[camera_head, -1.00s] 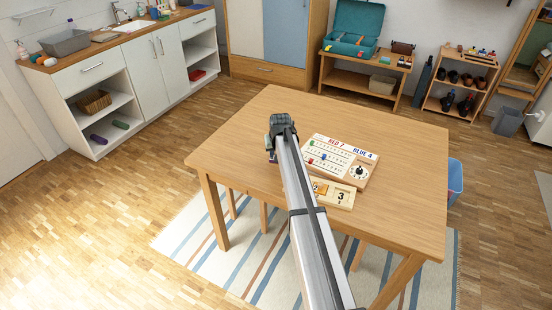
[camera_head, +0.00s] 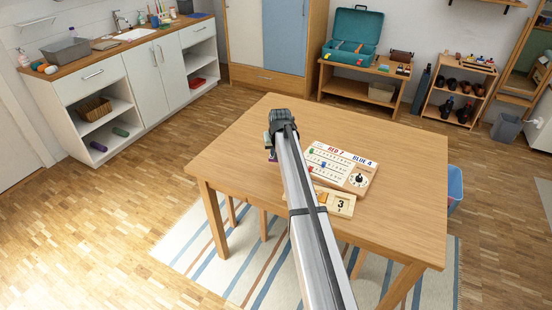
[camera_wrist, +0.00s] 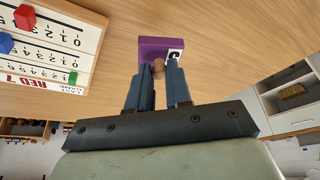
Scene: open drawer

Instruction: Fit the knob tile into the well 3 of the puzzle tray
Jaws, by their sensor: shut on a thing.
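The knob tile (camera_wrist: 150,48) is purple, with a white patch bearing a black mark that is partly hidden. It has a round wooden knob (camera_wrist: 158,66). My gripper (camera_wrist: 158,70) is shut on that knob in the wrist view. In the head view my gripper (camera_head: 271,145) is over the left part of the table, left of the puzzle tray (camera_head: 348,212). The tray is pale wood and lies nearest the table's front, with a "3" and an orange part showing. My arm hides its left part. The tile's height above the table is unclear.
A white scoreboard (camera_head: 335,155) with coloured sliders and a dial lies just behind the tray, right of my arm. It also shows at the left of the wrist view (camera_wrist: 45,45). The wooden table (camera_head: 230,155) is clear around them.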

